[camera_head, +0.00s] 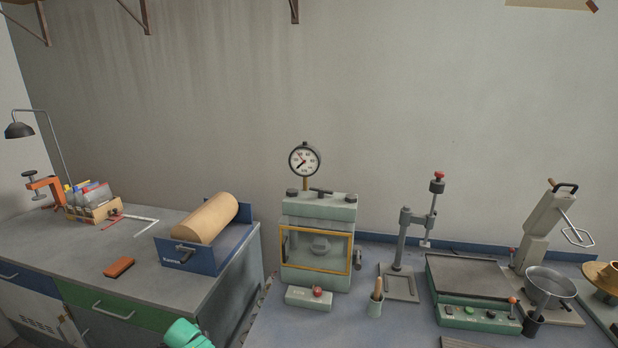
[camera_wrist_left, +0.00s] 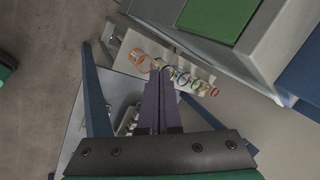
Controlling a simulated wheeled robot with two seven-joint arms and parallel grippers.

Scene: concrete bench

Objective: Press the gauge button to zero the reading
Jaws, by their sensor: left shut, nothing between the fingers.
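A round dial gauge (camera_head: 304,160) with a white face and dark needle stands upright on a pale green cabinet (camera_head: 319,210) with an orange-framed window. In front of it, a small pale box (camera_head: 300,299) on the bench carries a red button (camera_head: 318,291). Another red knob (camera_head: 438,176) tops a grey stand to the right. I cannot tell for certain which one the task means. My left gripper (camera_wrist_left: 161,75) shows in the left wrist view, fingers together and empty, away from these things. My right gripper is not in view.
A wooden-handled tool in a cup (camera_head: 376,298) stands right of the button box. A flat green scale (camera_head: 468,277) is farther right. On the left cabinet sits a blue tray (camera_head: 205,255) with a tan roll. In the left wrist view, coloured rings (camera_wrist_left: 185,78) lie on a pale strip.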

